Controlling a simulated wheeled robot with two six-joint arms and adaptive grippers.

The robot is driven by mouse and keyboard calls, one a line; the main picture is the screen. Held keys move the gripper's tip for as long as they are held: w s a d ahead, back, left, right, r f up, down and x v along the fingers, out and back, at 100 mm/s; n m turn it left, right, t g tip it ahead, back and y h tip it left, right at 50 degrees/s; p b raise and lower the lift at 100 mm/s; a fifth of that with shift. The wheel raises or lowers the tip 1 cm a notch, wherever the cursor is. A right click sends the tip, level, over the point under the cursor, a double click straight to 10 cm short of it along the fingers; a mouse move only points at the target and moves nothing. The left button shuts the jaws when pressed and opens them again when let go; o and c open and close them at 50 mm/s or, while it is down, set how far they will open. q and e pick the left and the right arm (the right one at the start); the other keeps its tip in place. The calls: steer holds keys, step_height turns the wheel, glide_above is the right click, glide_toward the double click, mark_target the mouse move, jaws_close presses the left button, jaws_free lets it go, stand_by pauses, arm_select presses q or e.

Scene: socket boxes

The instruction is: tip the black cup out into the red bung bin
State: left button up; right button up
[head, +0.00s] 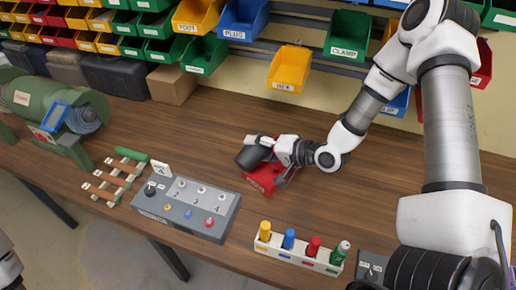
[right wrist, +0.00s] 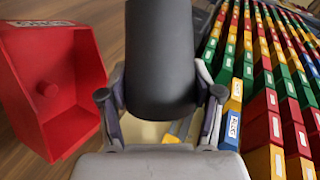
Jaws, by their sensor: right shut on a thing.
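My right gripper (head: 264,143) is shut on the black cup (head: 250,156) and holds it over the left side of the red bin (head: 264,181). The cup looks strongly tilted in the head view. In the right wrist view the cup (right wrist: 160,60) sits between both fingers, and its inside is hidden. My left gripper is out of view.
A grey numbered socket box (head: 186,208) stands left of the bin. A white rack with coloured plugs (head: 298,255) is at the front. A green machine (head: 55,105) is at the far left. Labelled bins, such as the yellow one (head: 288,70), hang behind. The wood around the red bin is clear.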

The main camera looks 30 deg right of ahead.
steer(key=m+y, duration=0.1)
steer(key=d+m+y+b, duration=0.1)
steer(key=shift+m, duration=0.4)
steer(key=m+y+b, duration=0.1)
steer(key=d+m+y+b, duration=0.1)
steer(key=m, duration=0.1)
steer(key=shift+w+d+m+t, duration=0.2)
steer(key=shift+w+m+t, duration=0.1)
steer(key=shift+t, duration=0.1)
steer(key=m, duration=0.1)
steer(key=d+m+t+y+b, duration=0.1)
steer(key=d+m, duration=0.1)
steer(key=m, duration=0.1)
steer(key=shift+w+d+r+t+y, duration=0.1)
steer(key=shift+w+r+t+y, duration=0.2)
steer(key=shift+w+r+y, duration=0.1)
steer(key=shift+s, duration=0.1)
